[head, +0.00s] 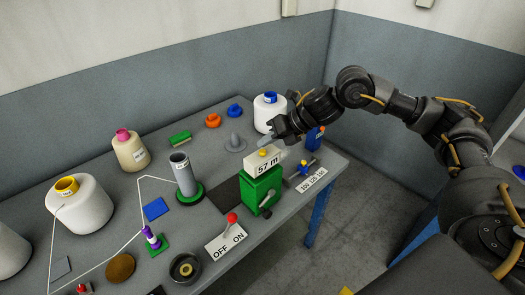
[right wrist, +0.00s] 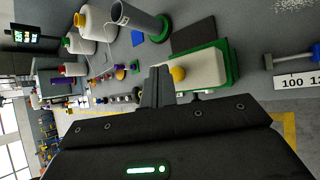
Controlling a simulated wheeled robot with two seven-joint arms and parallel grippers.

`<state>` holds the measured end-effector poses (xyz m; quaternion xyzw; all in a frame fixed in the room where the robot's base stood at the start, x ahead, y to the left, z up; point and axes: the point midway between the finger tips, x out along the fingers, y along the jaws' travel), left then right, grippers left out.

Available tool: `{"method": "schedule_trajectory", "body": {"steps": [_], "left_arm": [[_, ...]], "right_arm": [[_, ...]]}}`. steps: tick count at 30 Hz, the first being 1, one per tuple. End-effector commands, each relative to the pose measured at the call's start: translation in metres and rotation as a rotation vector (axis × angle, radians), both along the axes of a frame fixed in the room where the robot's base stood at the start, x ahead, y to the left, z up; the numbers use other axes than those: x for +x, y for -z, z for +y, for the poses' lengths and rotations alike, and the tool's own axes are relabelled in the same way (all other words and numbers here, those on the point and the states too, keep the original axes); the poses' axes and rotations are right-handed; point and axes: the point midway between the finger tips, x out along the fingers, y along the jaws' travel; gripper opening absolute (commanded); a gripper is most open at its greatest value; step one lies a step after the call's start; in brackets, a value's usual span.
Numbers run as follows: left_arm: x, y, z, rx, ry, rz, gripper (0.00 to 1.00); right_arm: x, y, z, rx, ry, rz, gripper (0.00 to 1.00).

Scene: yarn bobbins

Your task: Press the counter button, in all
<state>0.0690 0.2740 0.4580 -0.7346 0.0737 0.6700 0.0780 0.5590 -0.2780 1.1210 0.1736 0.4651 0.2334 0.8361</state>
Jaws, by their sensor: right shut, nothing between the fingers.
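The counter is a white box (head: 266,166) reading "57 m" on a green body (head: 258,190) with a crank on its side. A yellow button (head: 262,153) is on its top. My right gripper (head: 265,142) is shut and empty, its tips just above and behind the button in the head view. In the right wrist view the shut fingers (right wrist: 157,82) are just left of the yellow button (right wrist: 178,74). I cannot tell whether they touch it. My left gripper is not in view.
A red-knobbed OFF/ON switch (head: 230,232) stands in front of the counter. A white bobbin (head: 268,112) stands behind my gripper. A blue-handled slider with a number scale (head: 312,180) is right of the counter. A grey tube on a green base (head: 183,175) stands left.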

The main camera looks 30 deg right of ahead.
Motion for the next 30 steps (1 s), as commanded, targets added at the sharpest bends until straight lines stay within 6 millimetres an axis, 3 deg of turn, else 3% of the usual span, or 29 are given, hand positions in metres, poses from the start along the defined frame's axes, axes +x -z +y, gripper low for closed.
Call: {"method": "schedule_trajectory", "body": {"steps": [30], "left_arm": [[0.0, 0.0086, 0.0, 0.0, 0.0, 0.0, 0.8]], "right_arm": [[0.0, 0.0085, -0.0001, 0.0, 0.0, 0.0, 0.0]]}}
